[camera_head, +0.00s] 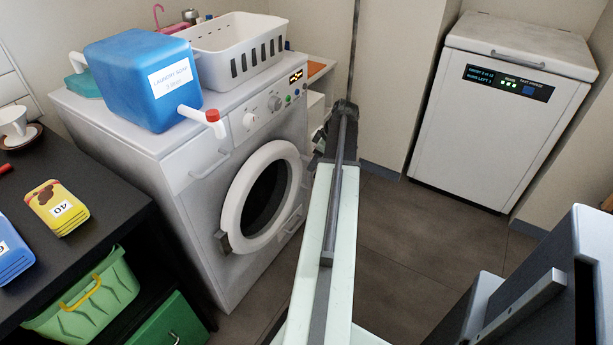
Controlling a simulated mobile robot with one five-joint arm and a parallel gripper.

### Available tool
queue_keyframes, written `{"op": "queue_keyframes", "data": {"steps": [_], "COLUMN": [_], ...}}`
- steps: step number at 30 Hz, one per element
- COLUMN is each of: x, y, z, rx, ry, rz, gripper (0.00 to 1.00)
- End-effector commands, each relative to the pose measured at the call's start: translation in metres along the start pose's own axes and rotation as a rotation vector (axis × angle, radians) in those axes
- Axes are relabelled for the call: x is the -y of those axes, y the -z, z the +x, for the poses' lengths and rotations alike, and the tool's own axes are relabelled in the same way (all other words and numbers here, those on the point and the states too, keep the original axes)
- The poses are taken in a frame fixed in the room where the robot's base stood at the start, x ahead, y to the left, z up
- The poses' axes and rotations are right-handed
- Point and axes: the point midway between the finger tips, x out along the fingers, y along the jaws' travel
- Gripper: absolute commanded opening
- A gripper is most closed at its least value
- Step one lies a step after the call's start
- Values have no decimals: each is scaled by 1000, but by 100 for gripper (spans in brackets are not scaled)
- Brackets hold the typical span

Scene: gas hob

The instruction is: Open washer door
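The washer (175,180) is a white front-loader at the centre left. Its round door (238,205) has a thick white ring and dark glass (265,195). The door looks shut or nearly so; I cannot tell if it is slightly ajar. A small dark piece (222,241) sits at the ring's lower left edge. My arm reaches away from the bottom centre, to the right of the door. My gripper (319,137) is a dark shape near the arm's far end, beside the washer's front right edge and apart from the door. Its fingers are too small and dark to read.
On the washer stand a blue detergent jug (140,80) with a red-capped spout (212,116) and a white basket (235,45). A black shelf unit (100,200) is at left. A white chest appliance (505,125) stands at right. The brown floor (400,235) between is clear.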

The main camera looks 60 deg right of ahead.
Motion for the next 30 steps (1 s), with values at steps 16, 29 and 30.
{"op": "queue_keyframes", "data": {"steps": [16, 29, 30], "x": [-1, -2, -2], "y": [-3, -3, -3], "z": [75, 73, 73], "rx": [0, 0, 0], "ry": [-1, -2, -2], "rz": [3, 4, 4], "gripper": [38, 0, 0]}}
